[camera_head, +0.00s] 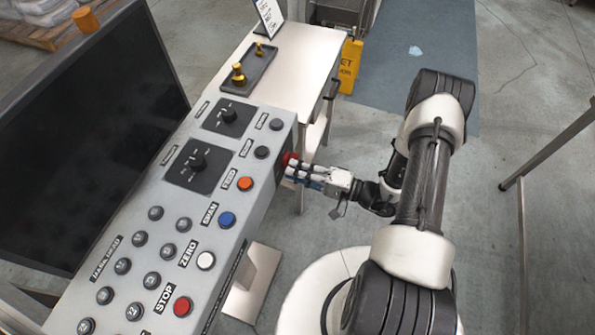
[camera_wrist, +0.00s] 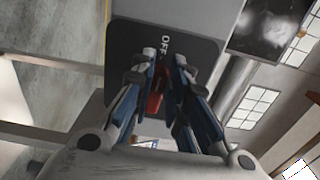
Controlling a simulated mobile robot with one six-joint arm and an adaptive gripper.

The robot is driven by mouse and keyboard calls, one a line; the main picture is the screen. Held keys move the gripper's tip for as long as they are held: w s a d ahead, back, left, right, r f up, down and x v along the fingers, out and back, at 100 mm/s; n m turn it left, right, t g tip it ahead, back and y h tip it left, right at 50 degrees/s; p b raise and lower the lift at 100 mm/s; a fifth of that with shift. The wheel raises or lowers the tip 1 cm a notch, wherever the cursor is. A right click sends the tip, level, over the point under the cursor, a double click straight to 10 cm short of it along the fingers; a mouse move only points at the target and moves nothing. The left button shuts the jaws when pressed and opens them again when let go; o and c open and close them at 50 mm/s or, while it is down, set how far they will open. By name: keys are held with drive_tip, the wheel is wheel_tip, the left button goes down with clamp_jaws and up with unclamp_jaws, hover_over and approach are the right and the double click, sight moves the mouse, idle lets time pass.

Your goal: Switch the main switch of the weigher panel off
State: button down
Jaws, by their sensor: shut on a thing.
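The weigher panel (camera_head: 219,192) is a sloped grey console with rows of buttons and two black dial plates. Its main switch (camera_head: 289,159) is a red knob on the right end face, partly hidden by my gripper (camera_head: 296,170). In the wrist view the red handle of the switch (camera_wrist: 155,97) shows between the two fingers of my gripper (camera_wrist: 164,66), which is shut on it. A dark plate (camera_wrist: 127,48) lies behind the handle, with the white word OFF (camera_wrist: 166,44) above the fingertips. Other position marks are hidden or not readable.
A dark screen (camera_head: 85,140) stands behind the panel. A pale table (camera_head: 290,75) beyond it holds a dark tray (camera_head: 247,71) with brass weights. A yellow sign (camera_head: 349,66) stands past the table. A metal rail (camera_head: 548,155) is at the right; open floor lies between.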

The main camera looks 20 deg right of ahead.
idle(0.3)
drive_tip(key=c, duration=1.6)
unclamp_jaws()
drive_tip(key=shift+o, duration=0.2)
drive_tip(key=v, duration=1.2)
